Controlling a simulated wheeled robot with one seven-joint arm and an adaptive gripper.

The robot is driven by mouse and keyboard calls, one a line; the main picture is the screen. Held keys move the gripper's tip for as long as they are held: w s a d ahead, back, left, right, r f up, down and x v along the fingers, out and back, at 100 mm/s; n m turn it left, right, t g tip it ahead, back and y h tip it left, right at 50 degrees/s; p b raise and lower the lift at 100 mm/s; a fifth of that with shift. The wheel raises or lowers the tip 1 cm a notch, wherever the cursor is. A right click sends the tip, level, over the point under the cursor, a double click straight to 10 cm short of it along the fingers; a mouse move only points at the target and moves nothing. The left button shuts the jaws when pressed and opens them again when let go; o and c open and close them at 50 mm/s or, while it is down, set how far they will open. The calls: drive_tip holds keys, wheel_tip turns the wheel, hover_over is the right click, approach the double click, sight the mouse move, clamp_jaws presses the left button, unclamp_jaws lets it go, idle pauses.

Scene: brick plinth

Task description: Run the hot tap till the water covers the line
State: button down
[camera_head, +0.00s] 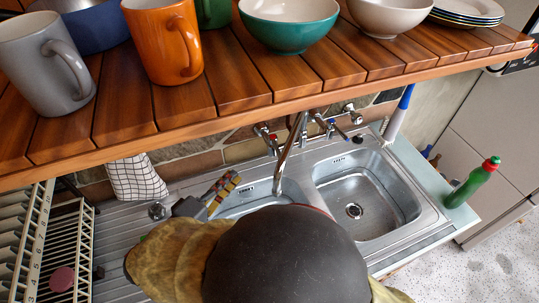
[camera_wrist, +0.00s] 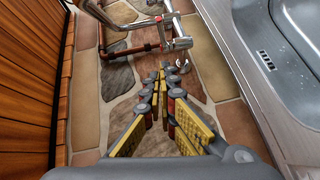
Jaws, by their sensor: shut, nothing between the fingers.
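The hot tap (camera_head: 266,137), with a red marker, is at the left of the steel spout (camera_head: 290,152) against the brick wall. A tap handle with a red mark also shows in the wrist view (camera_wrist: 162,30). The cold tap (camera_head: 330,128), with a blue marker, is to the right. The spout ends over the left basin (camera_head: 257,201), mostly hidden by my arm. No line or running water can be made out. My gripper (camera_head: 235,177) is shut and empty, left of the hot tap and apart from it. Its fingertips (camera_wrist: 168,72) point towards the tap in the wrist view.
A wooden shelf (camera_head: 250,112) with mugs and bowls overhangs the taps. The right basin (camera_head: 366,194) shows its bare drain. A green bottle (camera_head: 472,184) stands at the right, a checked cloth (camera_head: 136,178) hangs at the left, and a dish rack (camera_head: 65,240) is in front of it.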

drive_tip(key=b, duration=0.3)
approach(277, 150)
drive_tip(key=w+a, duration=0.2)
drive_tip(key=w, duration=0.3)
drive_tip(key=d, duration=0.1)
drive_tip(key=d+b, duration=0.1)
drive_tip(key=d, duration=0.1)
drive_tip(key=shift+w+f, duration=0.2)
drive_tip(key=shift+f, duration=0.15)
drive_tip(key=shift+d+r, duration=0.15)
drive_tip(key=d+n+y+p, duration=0.1)
drive_tip(key=p, duration=0.5)
drive_tip(key=shift+w+d+n+t+y, duration=0.1)
drive_tip(key=shift+d+n+t+y, duration=0.2)
drive_tip(key=shift+d+t+y, duration=0.1)
drive_tip(key=shift+f+p, duration=0.25)
drive_tip(key=shift+p, duration=0.05)
